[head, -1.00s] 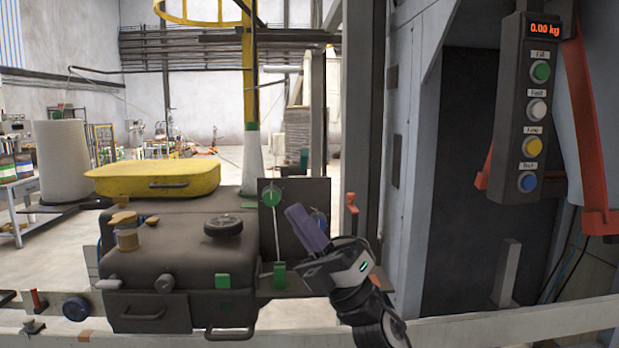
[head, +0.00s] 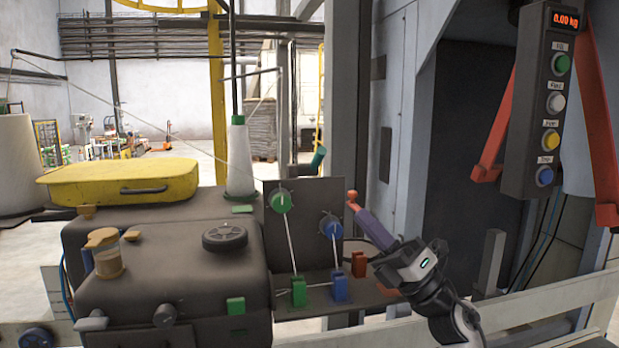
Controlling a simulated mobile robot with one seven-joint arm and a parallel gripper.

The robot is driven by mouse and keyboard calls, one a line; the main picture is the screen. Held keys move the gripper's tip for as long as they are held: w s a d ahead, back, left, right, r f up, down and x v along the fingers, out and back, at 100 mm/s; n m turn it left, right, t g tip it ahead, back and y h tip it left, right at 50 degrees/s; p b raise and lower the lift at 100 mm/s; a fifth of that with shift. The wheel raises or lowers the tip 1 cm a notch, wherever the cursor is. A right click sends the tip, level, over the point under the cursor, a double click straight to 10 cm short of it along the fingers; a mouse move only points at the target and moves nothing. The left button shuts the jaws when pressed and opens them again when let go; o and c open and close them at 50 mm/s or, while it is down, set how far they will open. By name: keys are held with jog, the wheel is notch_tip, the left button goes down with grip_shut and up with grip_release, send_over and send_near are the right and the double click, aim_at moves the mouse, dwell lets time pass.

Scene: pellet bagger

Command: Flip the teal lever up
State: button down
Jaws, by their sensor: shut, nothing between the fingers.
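A small dark teal handle (head: 318,160) sticks up at a tilt behind the top edge of the dark upright panel; it looks like the teal lever, but its base is hidden. My gripper (head: 357,212) has slim purple fingers that are shut and empty. It points up and left, to the right of the panel, below and to the right of the teal handle and apart from it in the picture. The fingertips appear close to a red-orange knob (head: 352,196); I cannot tell whether they touch.
The panel carries a green dial (head: 281,201) and a blue dial (head: 331,229), with thread running to green and blue blocks below. A dark machine with a yellow cover (head: 120,185) fills the left. A button box (head: 550,100) reading 0.00 kg hangs at right.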

jog(key=shift+w+a, duration=0.1)
jog(key=shift+w, duration=0.1)
dwell(0.3)
jog(key=p+x, duration=0.4)
jog(key=x, duration=0.5)
jog(key=shift+p, duration=0.4)
jog(key=shift+w+a+r, duration=0.2)
jog(key=shift+a+r, duration=0.05)
jog(key=shift+a, duration=0.1)
jog(key=shift+d+r+t+h, duration=0.1)
jog(key=shift+d+t+h, duration=0.05)
jog(key=shift+t+h, duration=0.2)
